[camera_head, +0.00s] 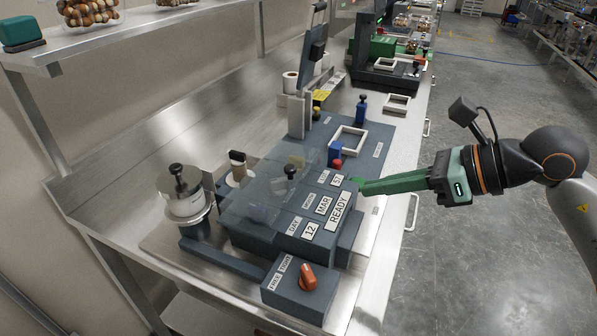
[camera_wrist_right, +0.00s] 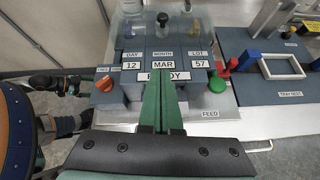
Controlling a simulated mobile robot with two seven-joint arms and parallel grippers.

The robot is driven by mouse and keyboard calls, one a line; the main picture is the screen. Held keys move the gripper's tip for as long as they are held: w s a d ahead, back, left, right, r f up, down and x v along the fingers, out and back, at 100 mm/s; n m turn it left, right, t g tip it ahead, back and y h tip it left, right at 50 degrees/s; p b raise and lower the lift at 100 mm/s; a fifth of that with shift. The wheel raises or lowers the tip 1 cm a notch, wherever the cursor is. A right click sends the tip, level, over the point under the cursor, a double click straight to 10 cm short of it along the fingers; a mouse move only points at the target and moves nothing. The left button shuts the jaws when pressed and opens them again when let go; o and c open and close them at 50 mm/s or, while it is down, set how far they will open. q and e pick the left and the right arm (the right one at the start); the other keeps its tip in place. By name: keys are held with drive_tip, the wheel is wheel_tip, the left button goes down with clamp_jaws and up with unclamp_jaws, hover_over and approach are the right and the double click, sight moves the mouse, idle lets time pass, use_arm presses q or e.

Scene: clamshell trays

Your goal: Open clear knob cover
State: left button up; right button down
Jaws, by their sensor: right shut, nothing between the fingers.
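The clear knob cover (camera_head: 262,188) is a see-through panel over the top of the dark blue coder box (camera_head: 285,243); it also shows faintly at the top of the wrist view (camera_wrist_right: 132,27). Its edges are hard to make out. A black knob (camera_head: 290,172) shows at the cover. The box's front carries the labels DAY 12, MONTH MAR, LOT 57 and READY (camera_head: 339,211). My right gripper (camera_head: 358,187) has green fingers, shut and empty, at the box's right side near the READY label. In the wrist view its fingertips (camera_wrist_right: 160,76) overlap that label; I cannot tell whether they touch. My left gripper is out of view.
An orange knob (camera_head: 307,277) stands on a small front box. A red knob (camera_head: 336,164), a blue post (camera_head: 361,109) and a white tray nest frame (camera_head: 364,134) stand behind. A green button (camera_wrist_right: 216,84) is right of the fingers. The aisle floor at right is free.

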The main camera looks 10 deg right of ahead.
sight(297, 180)
drive_tip(key=p+x, duration=0.1)
drive_tip(key=x, duration=0.7)
drive_tip(key=shift+w+a+f, duration=0.15)
drive_tip(key=shift+a, duration=0.2)
drive_tip(key=shift+w+a+r+p, duration=0.85)
drive_tip(key=shift+w+a, duration=0.1)
drive_tip(key=shift+a, duration=0.15)
drive_tip(key=shift+w+a+r, duration=0.15)
drive_tip(key=shift+w+a, duration=0.1)
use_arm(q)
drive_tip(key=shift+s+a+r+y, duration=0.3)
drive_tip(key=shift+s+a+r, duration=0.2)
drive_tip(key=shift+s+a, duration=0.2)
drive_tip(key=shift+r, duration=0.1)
use_arm(e)
drive_tip(key=shift+r, duration=0.1)
